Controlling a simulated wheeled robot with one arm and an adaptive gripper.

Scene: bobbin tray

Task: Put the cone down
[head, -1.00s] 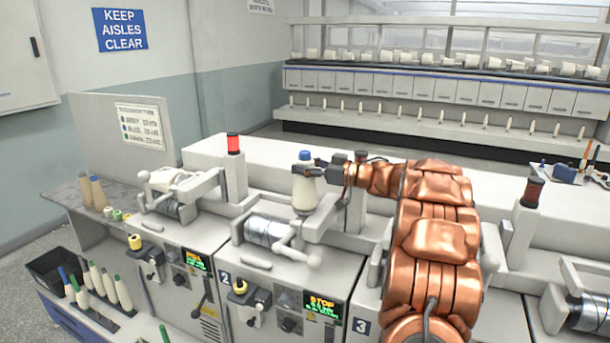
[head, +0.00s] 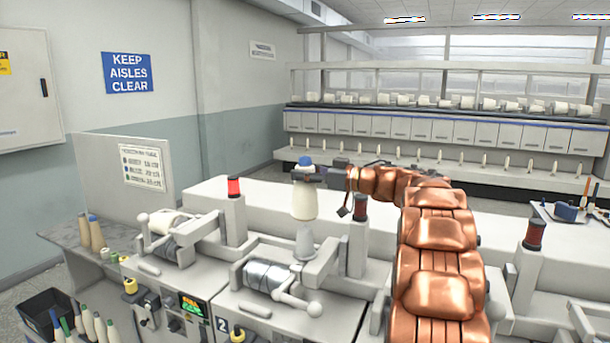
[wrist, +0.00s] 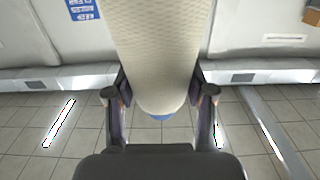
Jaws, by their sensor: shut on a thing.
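The cone (head: 305,202) is cream yarn with a blue tip, and it is upright in the head view. My gripper (head: 308,178) is shut on it near its top, just below the blue tip. The cone hangs above a grey tapered holder (head: 305,243) on the second winding unit; a small gap seems to show between them. In the wrist view the cone (wrist: 158,55) fills the space between the two fingers (wrist: 160,98), with a bit of blue at its lower end.
Red-topped posts (head: 234,187) and (head: 360,208) stand on either side of the holder. A winding drum with a crank arm (head: 268,276) is in front. Other cones stand on the shelf (head: 68,242) at the left and in a lower rack. A long machine stands behind.

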